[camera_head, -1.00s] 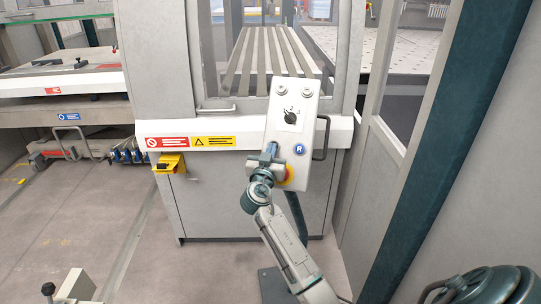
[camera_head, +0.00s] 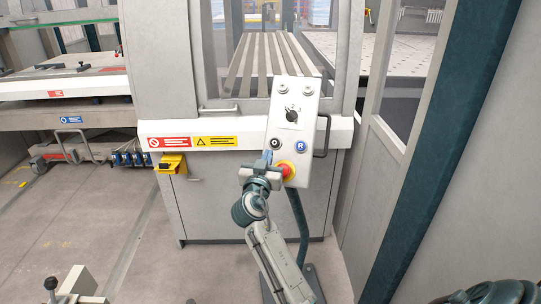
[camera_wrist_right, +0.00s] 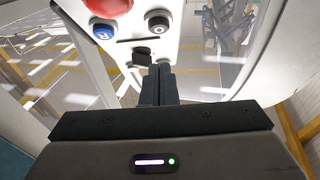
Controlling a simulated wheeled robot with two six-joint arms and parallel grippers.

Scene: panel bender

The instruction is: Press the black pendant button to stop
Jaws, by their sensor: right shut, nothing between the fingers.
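The white pendant panel (camera_head: 311,128) stands upright and slightly tilted in front of the machine. Its black button (camera_head: 275,143), marked with a white ring, is in plain sight left of the blue R button (camera_head: 300,146). It also shows in the right wrist view (camera_wrist_right: 158,22). My right gripper (camera_head: 268,157) is shut and empty, its tips just below the black button in the head view and seemingly apart from it. In the wrist view its fingers (camera_wrist_right: 158,75) point toward the panel, beside the dark selector (camera_wrist_right: 140,55). My left gripper is out of view.
A rotary selector (camera_head: 291,116) is higher on the panel. A black handle (camera_head: 322,137) is to the right. A yellow box (camera_head: 171,163) is on the machine front.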

